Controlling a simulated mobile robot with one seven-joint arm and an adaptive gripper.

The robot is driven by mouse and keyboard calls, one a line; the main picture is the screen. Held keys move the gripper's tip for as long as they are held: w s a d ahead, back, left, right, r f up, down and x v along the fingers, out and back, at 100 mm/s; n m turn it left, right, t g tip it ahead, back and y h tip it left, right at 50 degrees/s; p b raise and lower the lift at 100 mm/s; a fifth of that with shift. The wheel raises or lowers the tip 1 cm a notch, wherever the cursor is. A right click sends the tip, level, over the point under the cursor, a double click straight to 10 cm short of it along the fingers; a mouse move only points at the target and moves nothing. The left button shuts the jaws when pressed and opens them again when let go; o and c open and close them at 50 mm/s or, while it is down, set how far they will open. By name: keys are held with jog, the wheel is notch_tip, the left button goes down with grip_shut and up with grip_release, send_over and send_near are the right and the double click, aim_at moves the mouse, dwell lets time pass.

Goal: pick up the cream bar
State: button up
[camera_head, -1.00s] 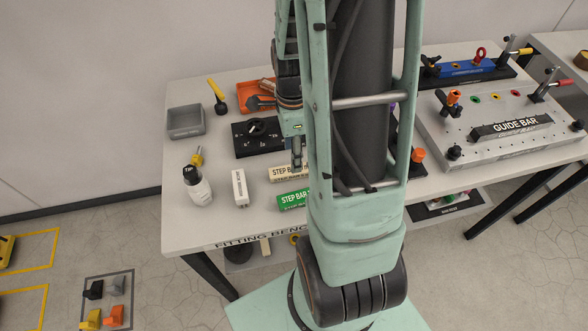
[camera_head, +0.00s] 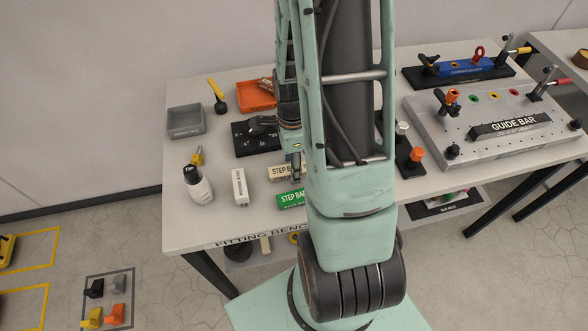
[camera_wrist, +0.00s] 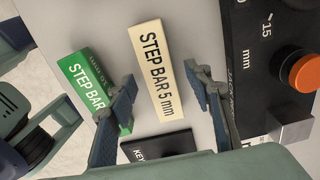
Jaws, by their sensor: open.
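The cream bar (camera_wrist: 157,70), lettered "STEP BAR 5 mm", lies on the bench beside the green bar in the wrist view. In the head view the cream bar (camera_head: 281,173) is partly hidden by my arm. My gripper (camera_wrist: 162,82) is open and empty, its fingers on either side of the bar's near part in the picture, with gaps on both sides. I cannot tell its height above the bar. In the head view my gripper (camera_head: 298,168) is partly covered by my arm.
The green step bar (camera_wrist: 90,85) lies close beside the left finger. A dark block lettered "KEY" (camera_wrist: 160,146) is at the near end. A black plate (camera_wrist: 262,60) with an orange knob (camera_wrist: 304,74) is at the right. A white bar (camera_head: 240,187) and white bottle (camera_head: 198,186) stand left.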

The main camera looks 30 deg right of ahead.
jog(key=shift+f+b, duration=0.25)
jog(key=shift+b, duration=0.05)
dwell(0.5)
grip_shut()
